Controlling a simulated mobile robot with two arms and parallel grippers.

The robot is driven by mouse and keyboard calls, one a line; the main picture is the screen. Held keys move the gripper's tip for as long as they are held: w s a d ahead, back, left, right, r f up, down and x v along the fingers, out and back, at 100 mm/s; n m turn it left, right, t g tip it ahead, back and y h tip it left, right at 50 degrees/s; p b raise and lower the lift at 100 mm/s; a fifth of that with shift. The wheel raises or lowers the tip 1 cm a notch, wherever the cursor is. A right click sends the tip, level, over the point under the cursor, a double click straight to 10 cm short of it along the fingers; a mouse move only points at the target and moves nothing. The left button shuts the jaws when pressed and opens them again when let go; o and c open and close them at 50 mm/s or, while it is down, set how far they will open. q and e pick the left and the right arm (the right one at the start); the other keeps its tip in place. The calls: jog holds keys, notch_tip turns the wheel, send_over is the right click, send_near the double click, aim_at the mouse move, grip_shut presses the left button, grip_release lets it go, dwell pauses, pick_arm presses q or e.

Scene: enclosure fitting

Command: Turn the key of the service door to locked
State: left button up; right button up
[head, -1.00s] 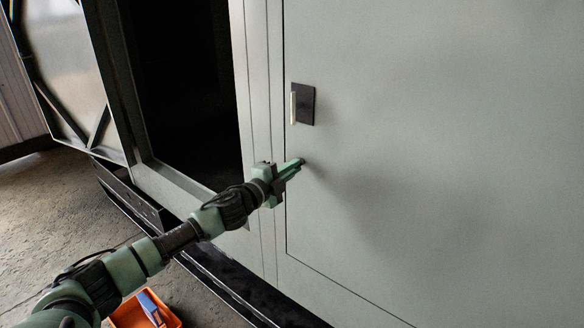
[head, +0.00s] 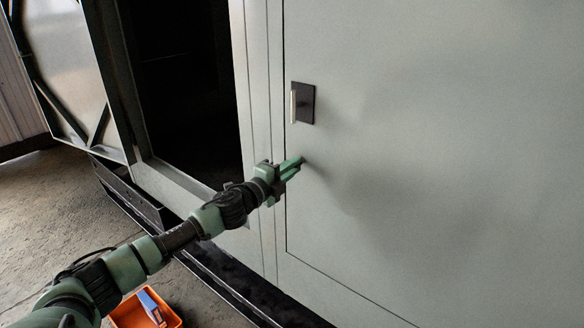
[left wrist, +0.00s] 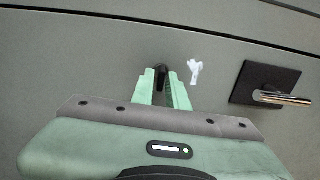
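The closed grey-green service door (head: 430,130) fills the right of the head view. The fingers hide part of the key and the lock. A small white mark (left wrist: 195,72) is on the door beside the fingers. My right gripper is not in view.
The door handle (head: 294,104) on its black plate is close above the gripper; it also shows in the left wrist view (left wrist: 282,98). A dark opening (head: 180,90) is to the left. An orange tray (head: 122,316) with a blue-grey item is on the floor.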

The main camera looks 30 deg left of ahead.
pick_arm(q)
jog(key=shift+o, duration=0.6)
jog(key=s+a+b, duration=0.1)
jog(key=s+b, duration=0.1)
jog(key=s, duration=0.5)
jog(key=shift+s+b, duration=0.35)
jog(key=shift+b, duration=0.05)
jog(key=shift+a, duration=0.1)
